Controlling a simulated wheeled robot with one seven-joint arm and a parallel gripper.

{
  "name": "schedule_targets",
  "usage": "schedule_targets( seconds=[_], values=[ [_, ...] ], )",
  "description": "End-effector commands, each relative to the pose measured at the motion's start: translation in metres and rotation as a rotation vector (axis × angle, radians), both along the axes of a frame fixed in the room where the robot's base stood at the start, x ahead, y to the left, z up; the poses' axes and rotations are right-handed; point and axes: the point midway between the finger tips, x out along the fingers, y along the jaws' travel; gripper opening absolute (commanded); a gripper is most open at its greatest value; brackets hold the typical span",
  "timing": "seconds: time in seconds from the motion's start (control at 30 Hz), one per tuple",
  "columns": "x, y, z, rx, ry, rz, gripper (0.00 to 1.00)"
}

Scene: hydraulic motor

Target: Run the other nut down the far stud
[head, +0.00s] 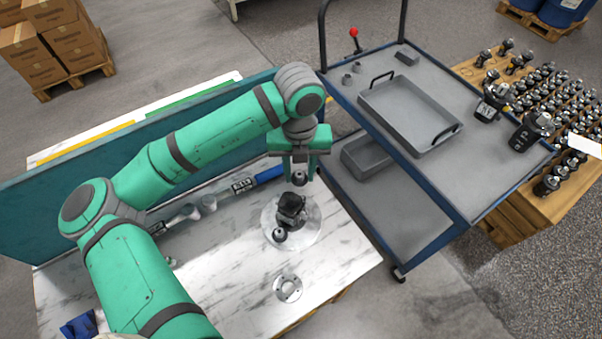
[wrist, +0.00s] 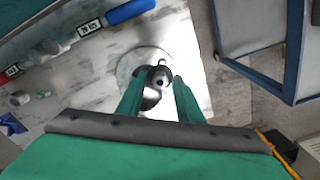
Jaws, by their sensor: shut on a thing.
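A black hydraulic motor (head: 291,206) stands on a round pale plate (head: 312,225) on the marble-patterned bench. My gripper (head: 299,174) points down over the far side of the motor, its fingers closed around a dark nut (head: 299,179). The far stud is hidden, so I cannot tell whether the nut touches it. Another dark rounded piece, apparently the other nut (head: 279,234), sits at the motor's near side. In the wrist view my gripper (wrist: 158,88) has dark parts between and beyond its fingers, and the round plate (wrist: 127,65) lies below.
A round metal flange (head: 288,289) lies on the bench in front of the motor. Tools and a blue-handled bar (head: 270,174) lie along the teal back panel (head: 40,215). A blue-framed cart (head: 440,190) with a grey tray (head: 410,112) stands to the right.

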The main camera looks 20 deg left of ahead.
Motion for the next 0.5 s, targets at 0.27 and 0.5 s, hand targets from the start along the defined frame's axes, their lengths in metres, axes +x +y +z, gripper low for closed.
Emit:
schedule_targets(
  seconds=[0.27, 0.5],
  values=[
    [0.001, -0.005, -0.029, 0.000, 0.001, -0.010, 0.14],
    [0.000, -0.001, -0.045, 0.000, 0.001, -0.003, 0.14]
  ],
)
